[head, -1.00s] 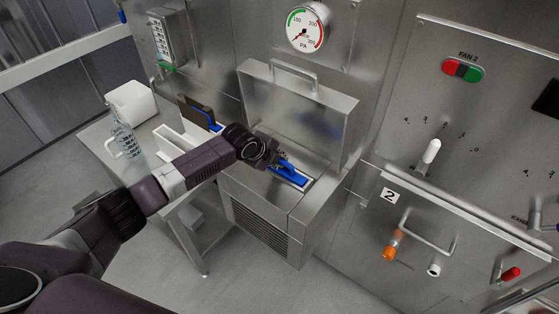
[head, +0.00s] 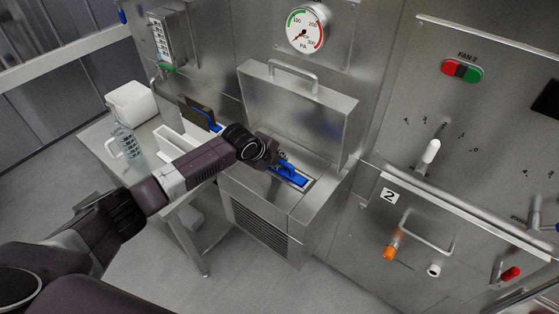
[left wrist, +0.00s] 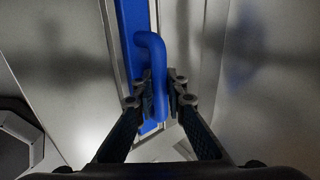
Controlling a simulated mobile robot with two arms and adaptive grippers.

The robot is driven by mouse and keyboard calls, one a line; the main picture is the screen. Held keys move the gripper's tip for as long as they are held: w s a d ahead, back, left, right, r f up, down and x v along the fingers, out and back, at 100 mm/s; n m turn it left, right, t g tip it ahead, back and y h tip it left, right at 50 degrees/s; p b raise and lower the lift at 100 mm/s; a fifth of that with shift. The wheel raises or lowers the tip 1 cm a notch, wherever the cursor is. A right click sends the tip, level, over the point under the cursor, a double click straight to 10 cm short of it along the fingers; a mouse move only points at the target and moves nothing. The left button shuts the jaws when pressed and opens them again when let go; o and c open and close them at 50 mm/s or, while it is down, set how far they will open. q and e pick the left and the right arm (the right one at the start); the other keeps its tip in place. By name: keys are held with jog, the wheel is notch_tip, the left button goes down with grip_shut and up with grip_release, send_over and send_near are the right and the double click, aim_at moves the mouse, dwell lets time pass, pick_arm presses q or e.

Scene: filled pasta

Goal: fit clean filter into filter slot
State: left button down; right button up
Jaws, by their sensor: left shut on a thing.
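The clean filter shows as a blue top strip with a blue handle (head: 291,176), sitting in the filter slot (head: 308,187) in the top of the steel housing. The rest of its body is hidden inside. In the left wrist view the blue handle (left wrist: 155,50) stands up from the long blue strip (left wrist: 134,22), which lies along a metal edge. My left gripper (head: 276,161) is over the slot. In the left wrist view its fingers (left wrist: 160,95) are shut on the handle from both sides. My right gripper is not in view.
The housing's lid (head: 300,112) stands open behind the slot. On the steel side table to the left are a dark filter with a blue edge (head: 198,112) in a white holder (head: 180,147), a white container (head: 131,103) and a clear jug (head: 124,143). A pressure gauge (head: 306,27) is above.

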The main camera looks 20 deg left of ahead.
pick_arm(q)
jog(key=shift+s+f, duration=0.25)
jog(key=shift+f, duration=0.15)
jog(key=c, duration=2)
grip_release()
jog(key=shift+c, duration=0.2)
jog(key=shift+o, duration=0.8)
jog(key=shift+w, duration=0.15)
jog(key=shift+o, duration=0.6)
jog(key=shift+o, duration=1.1)
jog(key=shift+r, duration=0.1)
jog(key=shift+w+r, duration=0.1)
